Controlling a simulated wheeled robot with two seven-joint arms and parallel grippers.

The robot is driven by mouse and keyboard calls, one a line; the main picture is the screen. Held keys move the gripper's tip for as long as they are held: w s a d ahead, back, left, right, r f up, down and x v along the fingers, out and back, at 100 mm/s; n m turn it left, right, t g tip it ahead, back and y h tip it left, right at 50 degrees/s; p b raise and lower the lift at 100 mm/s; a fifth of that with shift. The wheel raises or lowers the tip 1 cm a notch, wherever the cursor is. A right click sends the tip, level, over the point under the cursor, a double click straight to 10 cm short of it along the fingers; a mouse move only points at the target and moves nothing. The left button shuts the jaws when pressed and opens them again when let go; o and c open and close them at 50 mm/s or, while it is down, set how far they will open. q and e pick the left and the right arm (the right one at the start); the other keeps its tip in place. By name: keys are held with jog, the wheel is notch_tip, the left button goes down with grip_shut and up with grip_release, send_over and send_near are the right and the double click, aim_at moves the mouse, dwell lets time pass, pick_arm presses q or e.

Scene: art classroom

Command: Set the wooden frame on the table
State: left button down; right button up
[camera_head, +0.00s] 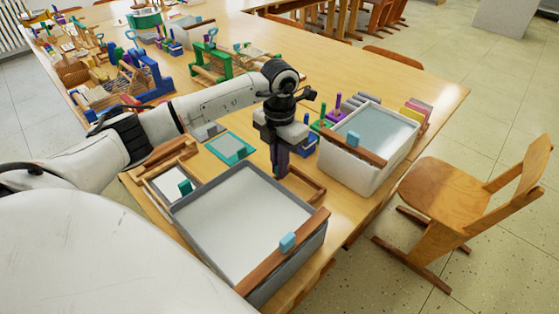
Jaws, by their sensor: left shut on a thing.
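My left gripper (281,165) reaches down over the table (400,78), with its fingers shut on the near-left part of a thin brown wooden frame (316,186). The frame is low, just behind the grey tub. I cannot tell whether it touches the table. Its near part is hidden by the tub and the fingers. A second wooden frame (152,191) with a pale panel lies left of the grey tub. My right gripper is out of view.
A grey tub (262,283) of whitish content stands close in front, with a wooden bar and blue block on its rim. A white tub (349,171) stands to the right. A teal-edged frame (248,152) lies left of the gripper. A wooden chair (440,186) stands at right.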

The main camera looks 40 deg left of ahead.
pick_arm(q)
jog(key=shift+f, duration=0.5)
dwell(0.4)
dwell(0.3)
jog(key=c, duration=1.8)
grip_release()
notch_tip(320, 180, up, 10)
jog(key=shift+r, duration=0.2)
